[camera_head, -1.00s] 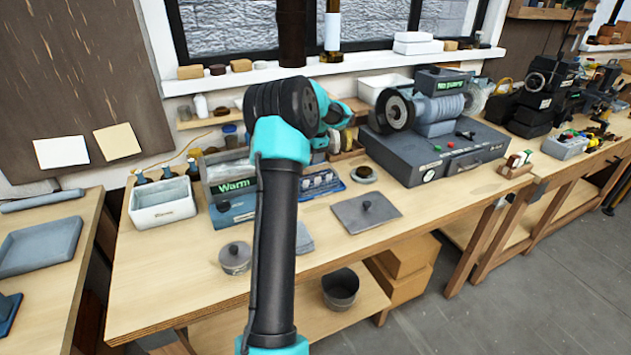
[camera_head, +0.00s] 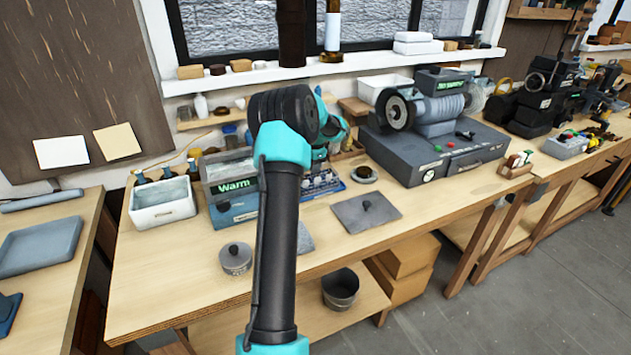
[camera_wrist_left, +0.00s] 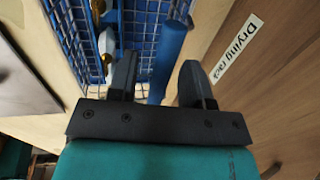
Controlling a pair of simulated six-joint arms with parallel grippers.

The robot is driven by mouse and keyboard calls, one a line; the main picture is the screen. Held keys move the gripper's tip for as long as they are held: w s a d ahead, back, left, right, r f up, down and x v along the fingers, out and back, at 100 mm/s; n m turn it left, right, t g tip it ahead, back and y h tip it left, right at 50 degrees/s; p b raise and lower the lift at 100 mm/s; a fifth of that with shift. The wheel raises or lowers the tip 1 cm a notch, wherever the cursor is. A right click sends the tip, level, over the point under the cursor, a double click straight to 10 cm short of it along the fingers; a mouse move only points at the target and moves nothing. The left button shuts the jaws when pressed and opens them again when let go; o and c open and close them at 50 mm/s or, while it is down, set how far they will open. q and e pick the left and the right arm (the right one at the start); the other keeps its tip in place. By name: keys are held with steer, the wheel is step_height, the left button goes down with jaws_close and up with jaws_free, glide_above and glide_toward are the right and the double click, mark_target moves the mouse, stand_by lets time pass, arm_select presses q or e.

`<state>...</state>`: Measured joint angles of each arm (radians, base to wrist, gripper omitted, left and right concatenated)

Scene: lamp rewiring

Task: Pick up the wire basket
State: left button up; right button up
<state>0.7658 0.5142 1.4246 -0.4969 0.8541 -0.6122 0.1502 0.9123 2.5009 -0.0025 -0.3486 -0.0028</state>
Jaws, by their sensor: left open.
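The blue wire basket (camera_wrist_left: 140,20) fills the upper middle of the left wrist view, its mesh showing along with a thick blue bar (camera_wrist_left: 170,45). Small silver and orange items lie in it. In the head view the basket (camera_head: 331,187) shows only partly beside my arm. My left gripper (camera_wrist_left: 158,75) is open, with one dark finger on each side of the blue bar in the wrist picture. I cannot tell whether the fingers touch it. In the head view its fingertips are hard to make out behind my arm. My right gripper is not in view.
A box labelled Warm (camera_head: 234,200) stands left of my arm, close to the basket. A wooden surface labelled Drying rack (camera_wrist_left: 238,48) borders the basket.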

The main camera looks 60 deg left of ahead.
arm_select(q)
steer(key=shift+f, duration=0.25)
stand_by(0.5)
jaws_close()
